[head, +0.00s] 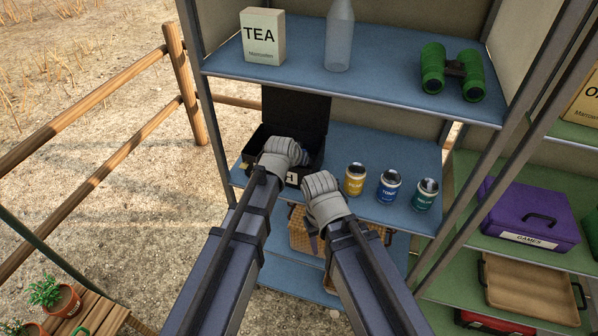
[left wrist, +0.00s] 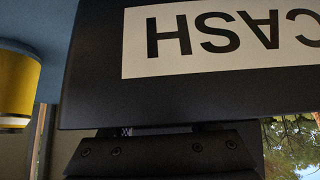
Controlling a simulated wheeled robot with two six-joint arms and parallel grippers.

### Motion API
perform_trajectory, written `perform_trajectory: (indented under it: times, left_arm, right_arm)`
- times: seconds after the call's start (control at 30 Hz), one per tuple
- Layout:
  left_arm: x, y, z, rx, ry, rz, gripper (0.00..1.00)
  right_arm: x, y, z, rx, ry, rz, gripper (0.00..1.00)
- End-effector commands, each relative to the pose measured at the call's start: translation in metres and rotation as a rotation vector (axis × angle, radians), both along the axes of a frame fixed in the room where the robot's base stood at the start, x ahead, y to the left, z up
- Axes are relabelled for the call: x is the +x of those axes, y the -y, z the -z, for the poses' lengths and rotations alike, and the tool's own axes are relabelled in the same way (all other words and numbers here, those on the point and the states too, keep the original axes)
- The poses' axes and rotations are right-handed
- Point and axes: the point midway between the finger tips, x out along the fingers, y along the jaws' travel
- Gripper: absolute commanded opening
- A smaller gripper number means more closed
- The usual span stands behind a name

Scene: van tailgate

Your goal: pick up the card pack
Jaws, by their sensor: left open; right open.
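I cannot make out a card pack in either view. My left gripper (head: 285,152) is at the black cash box (head: 258,143) on the middle blue shelf, covering part of its front and inside. In the left wrist view the box's front with its CASH label (left wrist: 200,38) fills the top, upside down, and the jaw of my left gripper (left wrist: 155,150) shows just below it. My right gripper (head: 321,188) is in front of the same shelf's edge, between the box and the cans, with nothing seen in it. Both are open.
Yellow (head: 355,180), blue (head: 389,186) and teal (head: 425,194) cans stand right of the box. The upper shelf holds a tea box (head: 262,37), a bottle (head: 339,38) and green binoculars (head: 452,71). A closed purple GAMES case (head: 530,215) stands on the right rack. A basket (head: 300,235) sits below.

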Motion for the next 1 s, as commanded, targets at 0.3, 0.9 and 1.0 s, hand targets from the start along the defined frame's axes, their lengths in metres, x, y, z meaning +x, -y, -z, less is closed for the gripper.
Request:
perform_trajectory:
  times: [0.3, 0.9, 1.0]
  left_arm:
    - [0.0074, 0.0026, 0.0086, 0.0, 0.0, 0.0, 0.59]
    - [0.0074, 0.0026, 0.0087, 0.0, 0.0, 0.0, 0.0]
    - [0.0074, 0.0026, 0.0087, 0.0, 0.0, 0.0, 0.0]
  right_arm:
    - [0.0, 0.0, 0.0087, 0.0, 0.0, 0.0, 0.5]
    - [0.0, 0.0, 0.0087, 0.0, 0.0, 0.0, 0.5]
    - [0.0, 0.0, 0.0087, 0.0, 0.0, 0.0, 0.5]
